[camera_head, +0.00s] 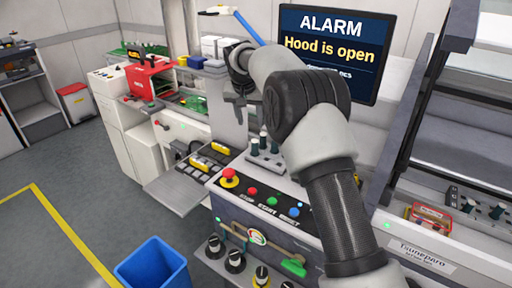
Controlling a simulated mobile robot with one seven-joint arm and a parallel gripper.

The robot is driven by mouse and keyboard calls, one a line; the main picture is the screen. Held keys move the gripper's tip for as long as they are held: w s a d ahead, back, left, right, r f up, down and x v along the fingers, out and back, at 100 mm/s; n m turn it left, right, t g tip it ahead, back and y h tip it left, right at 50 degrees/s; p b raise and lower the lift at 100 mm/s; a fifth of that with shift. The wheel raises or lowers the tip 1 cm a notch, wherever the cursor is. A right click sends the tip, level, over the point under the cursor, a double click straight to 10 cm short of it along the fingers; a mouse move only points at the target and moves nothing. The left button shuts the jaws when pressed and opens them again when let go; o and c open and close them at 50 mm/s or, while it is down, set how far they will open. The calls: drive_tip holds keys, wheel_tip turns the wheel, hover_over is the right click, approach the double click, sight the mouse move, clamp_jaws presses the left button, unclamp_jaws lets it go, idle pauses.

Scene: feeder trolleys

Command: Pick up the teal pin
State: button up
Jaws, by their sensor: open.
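My gripper (240,108) is at the end of my arm in the upper middle of the head view, its dark fingers pointing down above the machine top. It appears empty. Several small dark teal-topped pins (263,138) stand upright on the pale panel just below and to the right of the gripper, with my arm partly covering that area. More small pegs, one with a teal top (497,211), stand at the far right. I cannot tell which of these is the teal pin.
The screen (334,50) reads "ALARM Hood is open". The raised hood (430,90) is at right. A blue bin (152,266) stands on the floor, with open floor to the left.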

sight(254, 142)
drive_tip(key=p+x, duration=0.2)
drive_tip(key=x, duration=1.4)
drive_tip(key=shift+d+f, duration=0.15)
drive_tip(key=shift+d, duration=0.05)
clamp_jaws()
wheel_tip(254, 142, up, 10)
drive_tip(key=shift+s+r, duration=0.1)
